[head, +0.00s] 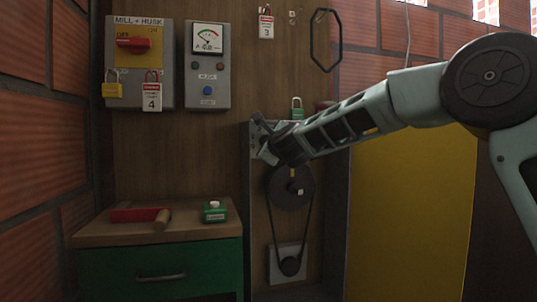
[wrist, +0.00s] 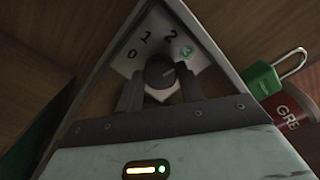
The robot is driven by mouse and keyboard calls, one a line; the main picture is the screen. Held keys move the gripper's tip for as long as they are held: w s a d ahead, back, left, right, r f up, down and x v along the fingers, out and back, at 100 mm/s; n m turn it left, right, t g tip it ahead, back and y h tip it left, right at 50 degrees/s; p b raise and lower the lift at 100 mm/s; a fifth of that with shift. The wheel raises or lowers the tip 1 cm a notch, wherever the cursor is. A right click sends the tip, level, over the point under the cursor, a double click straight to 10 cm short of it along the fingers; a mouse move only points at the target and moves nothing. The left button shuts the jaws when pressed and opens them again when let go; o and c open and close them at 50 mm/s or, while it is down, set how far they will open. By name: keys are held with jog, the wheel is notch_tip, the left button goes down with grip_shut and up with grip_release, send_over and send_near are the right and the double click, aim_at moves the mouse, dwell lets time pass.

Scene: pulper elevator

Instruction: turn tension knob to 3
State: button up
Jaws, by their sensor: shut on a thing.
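The tension knob (wrist: 160,72) is dark and round and sits on a pale dial plate (wrist: 148,42) marked 0, 1, 2 and 3, with the 3 in green. My gripper (wrist: 160,82) has one dark finger on each side of the knob and is shut on it. A light mark on the knob faces right, on the side of the 3; I cannot tell its exact setting. In the head view my gripper (head: 263,140) is at the top of a tall grey-framed housing (head: 246,200) and hides the knob.
A green padlock (head: 297,108) is close beside my gripper. Below are a dark pulley (head: 280,190) and belt. A yellow panel (head: 412,220) is at right.

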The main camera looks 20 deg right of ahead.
jog(key=shift+d+f+m+b, duration=0.1)
jog(key=shift+m+b, duration=0.75)
jog(key=shift+m, duration=0.15)
jog(key=o, duration=1)
jog(key=s+b, duration=0.2)
jog(key=s, duration=1.5)
jog(key=shift+s, duration=0.15)
